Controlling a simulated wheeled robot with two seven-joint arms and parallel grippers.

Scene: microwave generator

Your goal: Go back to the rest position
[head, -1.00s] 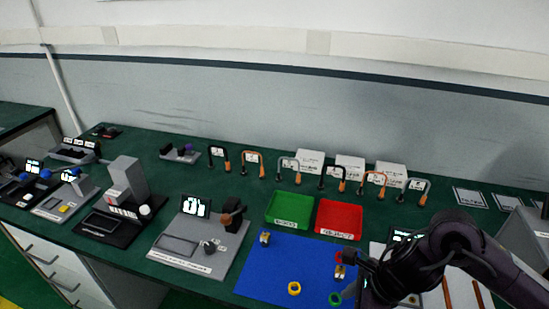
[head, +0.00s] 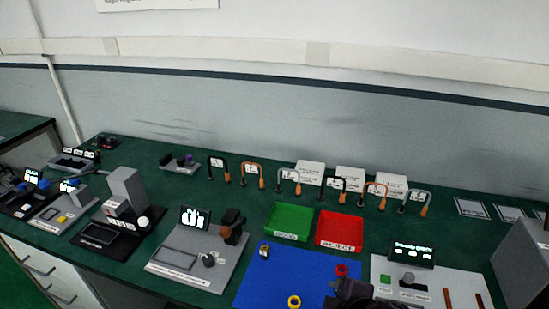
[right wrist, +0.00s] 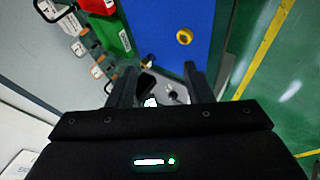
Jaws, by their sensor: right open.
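My right gripper (right wrist: 158,85) is open in the right wrist view, with its two dark fingers apart and nothing seen between them but the bench far behind. In the head view only a dark part of my right arm shows at the bottom edge, over the front of the blue mat (head: 280,277). My left gripper is in neither view. On the mat stand a small metallic part (head: 264,250), a red ring (head: 341,270) and a yellow ring (head: 294,301). The yellow ring also shows in the right wrist view (right wrist: 184,37).
A green tray (head: 290,236) and a red tray (head: 338,244) sit behind the mat. A grey device with a display (head: 411,254) stands to the right, another grey device (head: 180,262) to the left. A grey box (head: 524,262) is at far right.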

